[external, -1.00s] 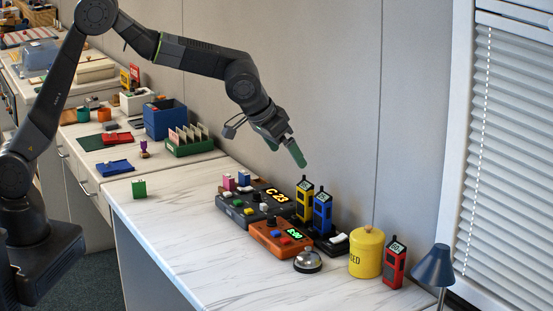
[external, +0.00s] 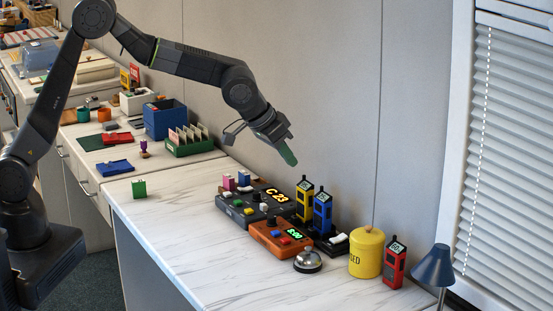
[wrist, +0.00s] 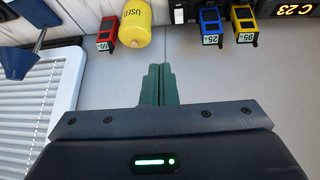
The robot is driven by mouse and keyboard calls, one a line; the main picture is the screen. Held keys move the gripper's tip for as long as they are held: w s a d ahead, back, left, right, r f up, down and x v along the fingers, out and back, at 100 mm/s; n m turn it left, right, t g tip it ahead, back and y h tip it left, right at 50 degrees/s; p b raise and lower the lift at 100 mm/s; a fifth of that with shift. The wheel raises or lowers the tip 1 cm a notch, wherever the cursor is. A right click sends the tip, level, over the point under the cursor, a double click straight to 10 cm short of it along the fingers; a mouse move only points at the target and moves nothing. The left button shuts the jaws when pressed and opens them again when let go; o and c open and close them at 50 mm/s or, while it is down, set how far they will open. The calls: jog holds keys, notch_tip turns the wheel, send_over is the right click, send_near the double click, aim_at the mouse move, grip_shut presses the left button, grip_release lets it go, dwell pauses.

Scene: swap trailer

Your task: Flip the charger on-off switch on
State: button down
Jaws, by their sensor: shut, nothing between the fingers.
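The charger (external: 333,250) looks like a low black base with a white switch (external: 338,238) at its right end. A blue handheld device (external: 322,213) and a yellow one (external: 304,199) stand upright at it. The switch's on or off position is too small to tell. In the wrist view a black piece with white (wrist: 179,15), apparently the switch end, shows at the top edge. My gripper (external: 290,158) has green fingers, is shut and empty, and hangs well above the counter, up and left of the charger. Its closed fingers show in the wrist view (wrist: 159,85).
A yellow canister (external: 366,254) and a red device (external: 394,265) stand right of the charger. A bell (external: 307,261), an orange box (external: 280,239) and a grey console (external: 250,212) are in front and left. A blue lamp (external: 433,265) is far right.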

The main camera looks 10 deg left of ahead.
jog(key=s+d+f+m+h+b, duration=0.1)
jog(key=s+d+f+h+b, duration=0.15)
jog(key=d+f+b, duration=0.35)
jog(key=w+a+f+n+t+h+b, duration=0.1)
jog(key=w+a+f+t+b, duration=0.2)
jog(key=w+f+t+b, duration=0.2)
jog(key=w+f+b, duration=0.3)
jog(key=f, duration=0.3)
jog(key=shift+a+n, duration=0.25)
jog(key=shift+n, duration=0.05)
jog(key=shift+w, duration=0.15)
send_over(336, 239)
jog(key=s, duration=0.1)
jog(key=f, duration=0.2)
jog(key=a+f, duration=0.1)
jog(key=f, duration=0.1)
jog(key=shift+f, duration=0.2)
jog(key=shift+w+d+f, duration=0.15)
jog(key=shift+f, duration=0.5)
jog(key=shift+w+d+f, duration=0.1)
jog(key=shift+d+f, duration=0.05)
jog(key=shift+f, duration=0.45)
jog(key=shift+w+d+f, duration=0.15)
jog(key=shift+f, duration=0.35)
